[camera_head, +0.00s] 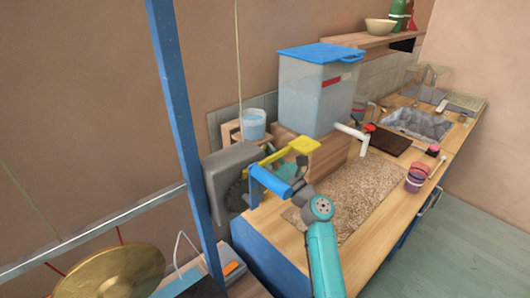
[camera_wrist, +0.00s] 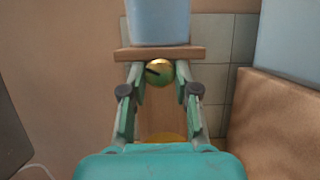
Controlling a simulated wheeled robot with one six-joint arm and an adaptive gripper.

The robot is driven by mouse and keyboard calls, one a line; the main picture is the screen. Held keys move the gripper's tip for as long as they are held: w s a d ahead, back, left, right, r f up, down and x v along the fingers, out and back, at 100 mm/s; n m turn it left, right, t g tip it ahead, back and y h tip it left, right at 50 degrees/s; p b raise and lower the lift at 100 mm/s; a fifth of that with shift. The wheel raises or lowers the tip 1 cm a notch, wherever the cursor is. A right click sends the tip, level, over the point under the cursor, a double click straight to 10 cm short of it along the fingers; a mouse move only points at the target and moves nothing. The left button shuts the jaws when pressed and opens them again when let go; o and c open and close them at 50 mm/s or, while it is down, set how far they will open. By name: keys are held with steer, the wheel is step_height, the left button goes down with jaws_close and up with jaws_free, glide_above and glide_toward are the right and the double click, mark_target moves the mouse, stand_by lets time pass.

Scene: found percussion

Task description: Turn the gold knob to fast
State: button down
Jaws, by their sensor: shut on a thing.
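The gold knob (camera_wrist: 160,72) shows in the wrist view, round and shiny, just under a wooden ledge (camera_wrist: 190,53). A dark mark on its face points left and slightly up. My gripper (camera_wrist: 160,76) has a teal finger on each side of the knob, with the tips closed on it. No speed marking can be read. In the head view the knob is hidden, and my arm (camera_head: 325,255) reaches over the counter toward the grey machine (camera_head: 226,172); the gripper is hard to make out there.
A blue bucket (camera_head: 252,124) stands on the ledge and also shows in the wrist view (camera_wrist: 158,20). A large blue-lidded tank (camera_head: 310,95) stands to the right. A blue post (camera_head: 178,110) and a brass cymbal (camera_head: 105,275) are at left. A speckled mat (camera_head: 355,195) covers the counter.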

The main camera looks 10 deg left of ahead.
steer(key=shift+n, duration=0.4)
steer(key=shift+w+d+n+g+y, duration=0.1)
steer(key=shift+n+g+y, duration=0.25)
steer(key=shift+n+g, duration=0.7)
steer(key=shift+a+n+g+y, duration=0.1)
steer(key=shift+n+g+y, duration=0.25)
steer(key=shift+n, duration=1.35)
steer(key=shift+w+d+n+g+y, duration=0.1)
steer(key=shift+n+g+y, duration=0.2)
steer(key=shift+n+g, duration=0.75)
steer(key=shift+n+t, duration=0.35)
steer(key=shift+n, duration=0.05)
steer(key=c, duration=0.9)
jaws_free()
steer(key=shift+s, duration=0.1)
steer(key=shift+o, duration=0.2)
steer(key=v, duration=1.2)
steer(key=shift+c, duration=0.2)
